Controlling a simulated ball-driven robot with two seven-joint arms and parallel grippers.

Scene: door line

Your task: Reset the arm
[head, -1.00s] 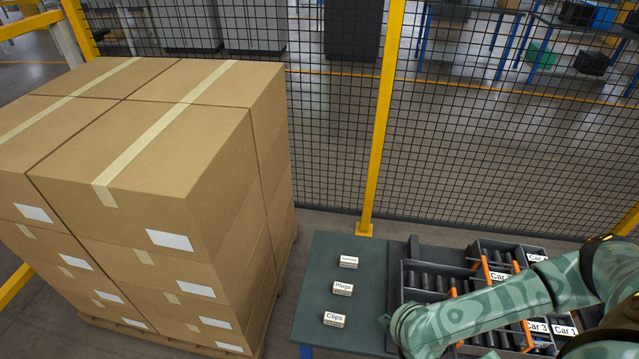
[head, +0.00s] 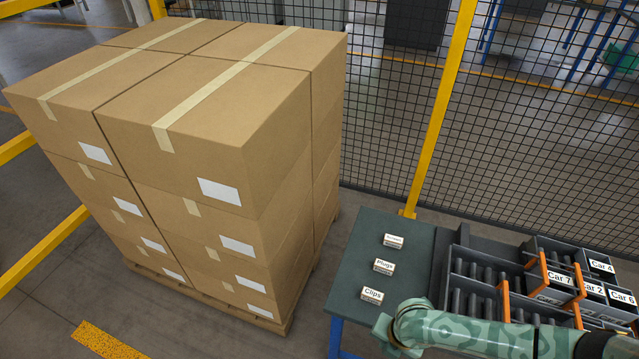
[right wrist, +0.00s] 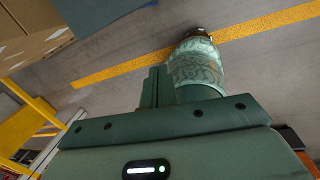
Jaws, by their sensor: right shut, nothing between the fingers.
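My right arm (head: 480,333) reaches in from the right edge of the head view, low over the front of the green-topped table. Its visible end lies just in front of the "Clips" label block. My right gripper (right wrist: 156,86) shows in the right wrist view, its fingers together with nothing between them, above the grey floor. A patterned green part of my own body stands just beside it in that view. My left gripper is not in view.
A tall carton stack (head: 210,170) on a pallet (head: 240,310) stands left of the table (head: 365,240). Label blocks lie on the table, and dark bins (head: 500,290) with orange dividers stand at its right. A mesh fence (head: 520,150) runs behind.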

